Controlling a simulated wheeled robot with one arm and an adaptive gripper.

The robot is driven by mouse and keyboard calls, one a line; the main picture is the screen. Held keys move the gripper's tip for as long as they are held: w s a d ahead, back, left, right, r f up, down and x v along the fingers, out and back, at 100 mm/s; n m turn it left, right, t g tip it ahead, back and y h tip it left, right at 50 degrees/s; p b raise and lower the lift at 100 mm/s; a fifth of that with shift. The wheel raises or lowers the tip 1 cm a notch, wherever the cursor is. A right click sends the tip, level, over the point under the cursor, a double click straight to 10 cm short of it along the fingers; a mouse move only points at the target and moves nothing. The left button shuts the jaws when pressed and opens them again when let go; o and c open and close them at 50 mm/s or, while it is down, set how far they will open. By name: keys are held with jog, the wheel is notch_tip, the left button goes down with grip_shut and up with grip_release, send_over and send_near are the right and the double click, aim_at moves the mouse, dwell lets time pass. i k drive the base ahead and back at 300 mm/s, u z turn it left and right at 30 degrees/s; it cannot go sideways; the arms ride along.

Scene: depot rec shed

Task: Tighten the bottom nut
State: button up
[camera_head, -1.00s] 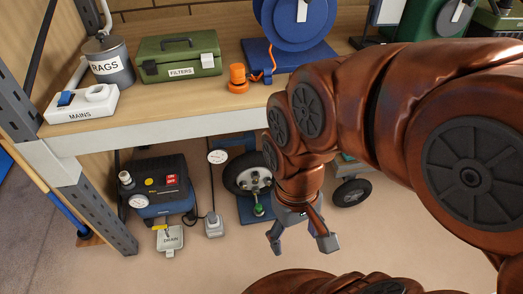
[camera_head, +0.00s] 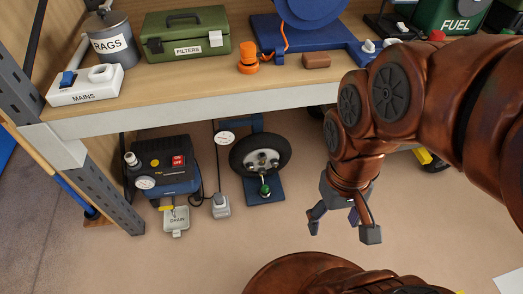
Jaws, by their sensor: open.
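A small wheel (camera_head: 261,155) with a black tyre and a pale hub stands under the bench on a blue stand (camera_head: 264,192). Several small nuts or studs show on its hub (camera_head: 262,160), too small to tell apart.
A compressor (camera_head: 162,165) with a red switch and a box marked DRAIN (camera_head: 176,220) stand left of the wheel. A gauge (camera_head: 225,137) hangs beside it. The bench edge (camera_head: 200,122) overhangs them. The floor (camera_head: 130,262) in front is clear.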

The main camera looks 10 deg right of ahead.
aim_at(263, 172)
jog(key=u, duration=0.4)
jog(key=k, duration=1.1)
jog(key=u, duration=1.25)
jog(key=i, duration=1.35)
jog(key=z, duration=1.15)
jog(key=i, duration=0.3)
jog(key=z, duration=0.3)
